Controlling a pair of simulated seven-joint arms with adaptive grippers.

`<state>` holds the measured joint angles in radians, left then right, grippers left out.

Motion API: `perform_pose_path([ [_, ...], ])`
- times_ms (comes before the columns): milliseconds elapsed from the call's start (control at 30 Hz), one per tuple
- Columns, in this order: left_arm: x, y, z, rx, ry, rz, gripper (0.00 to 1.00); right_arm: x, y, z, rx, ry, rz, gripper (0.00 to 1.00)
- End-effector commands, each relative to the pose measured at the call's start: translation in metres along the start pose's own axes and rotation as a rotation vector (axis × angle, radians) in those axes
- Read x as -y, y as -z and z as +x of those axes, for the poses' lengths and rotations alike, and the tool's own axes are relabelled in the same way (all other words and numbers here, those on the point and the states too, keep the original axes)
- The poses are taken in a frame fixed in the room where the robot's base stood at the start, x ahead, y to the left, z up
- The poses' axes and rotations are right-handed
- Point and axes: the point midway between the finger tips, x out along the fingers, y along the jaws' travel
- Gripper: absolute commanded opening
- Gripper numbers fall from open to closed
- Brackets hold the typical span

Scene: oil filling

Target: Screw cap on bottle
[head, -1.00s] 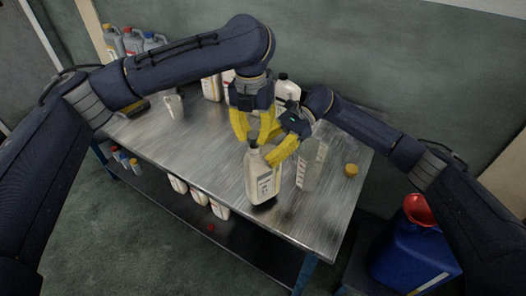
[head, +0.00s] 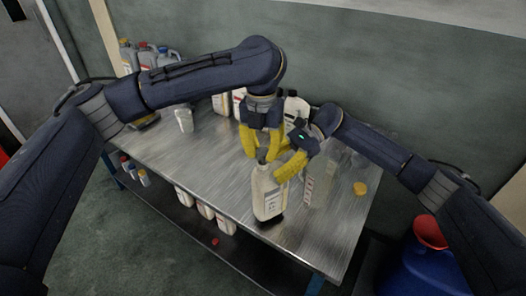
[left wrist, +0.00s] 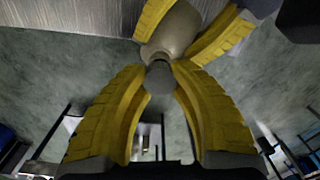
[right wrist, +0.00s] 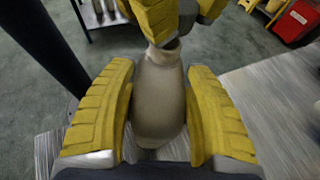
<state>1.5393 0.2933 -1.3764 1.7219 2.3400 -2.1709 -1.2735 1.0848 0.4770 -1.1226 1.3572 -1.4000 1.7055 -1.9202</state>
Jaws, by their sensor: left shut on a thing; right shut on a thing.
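A cream bottle (head: 268,196) with a printed label stands upright near the table's front edge. A dark grey cap (head: 262,155) sits at the top of its neck. My left gripper (head: 261,150) comes from above and is shut on the cap. In the left wrist view the cap (left wrist: 158,77) lies between my left fingertips, in line with the bottle (left wrist: 172,32). My right gripper (head: 279,172) is shut on the bottle's upper body from the right. In the right wrist view the bottle (right wrist: 158,105) fills the space between my right fingers. How far the cap is turned cannot be told.
A clear measuring jug (head: 319,183) stands close to the right of the bottle. A yellow cap (head: 360,188) lies near the table's right edge. Several containers line the table's back. A blue can with a red funnel (head: 430,232) stands at right. The table's left middle is clear.

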Motion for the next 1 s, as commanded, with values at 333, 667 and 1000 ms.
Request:
perform_pose_path([
  [333, 0.0, 0.0, 0.013, -0.002, 0.001, 0.0, 0.15, 0.0, -0.002, -0.001, 0.002, 0.0, -0.002, 0.05],
  [667, 0.0, 0.0, 0.018, 0.0, 0.0, 0.001, 0.15, 0.0, -0.002, -0.001, 0.002, 0.0, -0.002, 0.05],
  [1000, 0.0, 0.0, 0.018, -0.001, 0.0, 0.0, 0.15, 0.0, -0.002, -0.001, 0.002, 0.0, -0.002, 0.05],
])
